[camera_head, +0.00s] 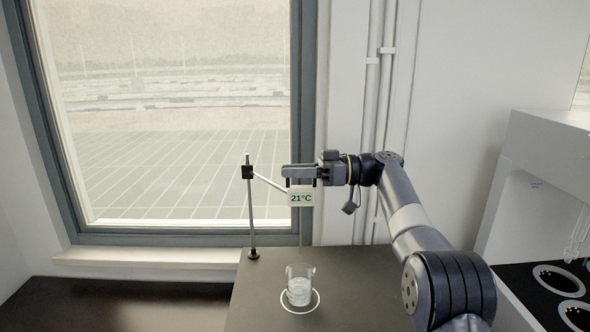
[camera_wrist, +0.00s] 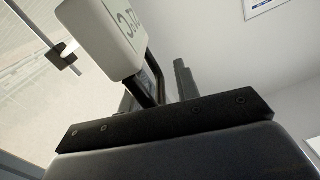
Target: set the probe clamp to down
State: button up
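The probe clamp is a small black block (camera_head: 248,172) near the top of an upright metal rod (camera_head: 251,215). A thin white arm (camera_head: 269,182) slopes from it down to a white display box (camera_head: 300,197) reading 21°C. A thin probe (camera_head: 300,231) seems to hang below the box, above a glass beaker (camera_head: 299,290). My gripper (camera_head: 302,181) is at the top of the box, with dark fingertips apart near its two sides. In the wrist view the box (camera_wrist: 100,35) partly covers one finger, and a gap shows between the fingers (camera_wrist: 167,85). Contact with the box is unclear.
The beaker stands inside a white ring on a dark bench (camera_head: 345,275). A window (camera_head: 170,120) is behind the rod. Pipes (camera_head: 372,120) run up the wall behind my arm. A white machine (camera_head: 540,190) with dark ringed trays stands at the right. The bench right of the beaker looks clear.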

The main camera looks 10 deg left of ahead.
jog(key=shift+c, duration=0.5)
grip_shut()
